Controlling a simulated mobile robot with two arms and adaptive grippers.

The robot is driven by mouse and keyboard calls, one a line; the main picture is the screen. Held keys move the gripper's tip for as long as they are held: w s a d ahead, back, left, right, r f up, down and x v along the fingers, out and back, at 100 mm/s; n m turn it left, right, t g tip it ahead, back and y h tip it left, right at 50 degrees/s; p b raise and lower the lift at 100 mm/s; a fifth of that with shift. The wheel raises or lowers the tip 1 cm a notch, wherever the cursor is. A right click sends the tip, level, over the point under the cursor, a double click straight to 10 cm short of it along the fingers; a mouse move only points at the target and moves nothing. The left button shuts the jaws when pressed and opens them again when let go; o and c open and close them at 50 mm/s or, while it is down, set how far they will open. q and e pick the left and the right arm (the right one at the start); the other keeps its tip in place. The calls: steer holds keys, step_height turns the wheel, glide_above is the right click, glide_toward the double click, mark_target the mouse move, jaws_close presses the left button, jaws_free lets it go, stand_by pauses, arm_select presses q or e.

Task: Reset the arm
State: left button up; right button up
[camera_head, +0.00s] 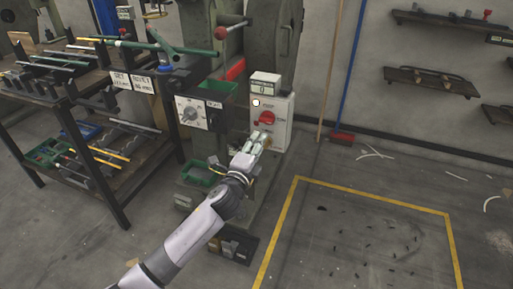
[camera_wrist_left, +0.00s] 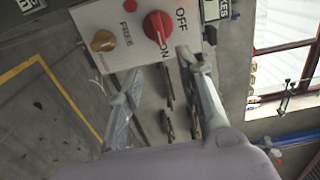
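My left arm comes in from the lower left in the head view, and its gripper (camera_head: 256,142) is in front of the lower part of a white control box (camera_head: 284,112). The box carries a red rotary knob (camera_head: 266,118), just above the gripper. In the left wrist view the gripper (camera_wrist_left: 160,64) has its two fingers apart with nothing between them. The red knob (camera_wrist_left: 157,27), with OFF and ON markings, lies beyond the fingertips, with a gold knob (camera_wrist_left: 103,40) marked FREE beside it. My right gripper is not in view.
A green press (camera_head: 208,40) stands behind the box. A workbench (camera_head: 75,75) with tools and rods is at the left.

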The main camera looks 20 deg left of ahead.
arm_select(q)
steer(key=shift+s, duration=0.5)
